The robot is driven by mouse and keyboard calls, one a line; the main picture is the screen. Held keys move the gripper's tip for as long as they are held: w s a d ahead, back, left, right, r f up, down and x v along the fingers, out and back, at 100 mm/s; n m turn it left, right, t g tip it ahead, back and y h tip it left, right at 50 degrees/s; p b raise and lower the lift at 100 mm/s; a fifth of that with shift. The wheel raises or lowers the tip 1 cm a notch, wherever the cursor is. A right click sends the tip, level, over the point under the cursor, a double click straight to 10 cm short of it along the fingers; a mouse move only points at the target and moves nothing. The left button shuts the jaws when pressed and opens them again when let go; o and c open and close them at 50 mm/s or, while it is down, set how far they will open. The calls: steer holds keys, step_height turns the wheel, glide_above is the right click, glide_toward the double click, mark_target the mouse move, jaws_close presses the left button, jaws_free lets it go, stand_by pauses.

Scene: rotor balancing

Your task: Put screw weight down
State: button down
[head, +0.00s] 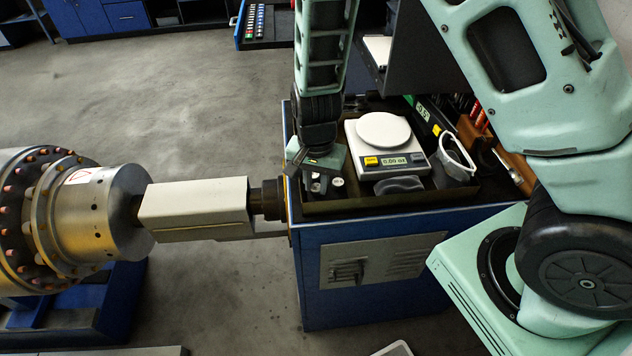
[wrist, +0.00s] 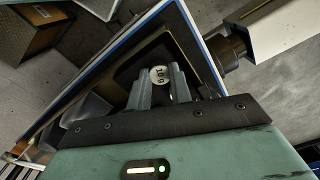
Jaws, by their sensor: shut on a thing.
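The screw weight (wrist: 160,74) is a small pale disc with dark markings, seen between the fingertips in the wrist view. My gripper (wrist: 162,86) is shut on it, one grey finger on each side. In the head view my gripper (head: 318,182) points down over the left end of the dark tray (head: 430,203) on the blue cabinet. A small white round top (head: 337,182) shows beside the fingers there; I cannot tell if it is the held weight. Whether the weight touches the tray is hidden.
A white scale (head: 371,173) reading 0.00 stands just right of my gripper. A dark rounded object (head: 399,185) lies in front of it, and white-framed glasses (head: 457,158) lie to its right. A shaft housing (head: 195,207) with a large metal rotor (head: 118,209) is at left.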

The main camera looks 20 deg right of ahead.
steer(key=shift+f, duration=0.3)
steer(key=shift+f, duration=0.15)
steer(key=c, duration=1.5)
jaws_free()
steer(key=shift+c, duration=0.2)
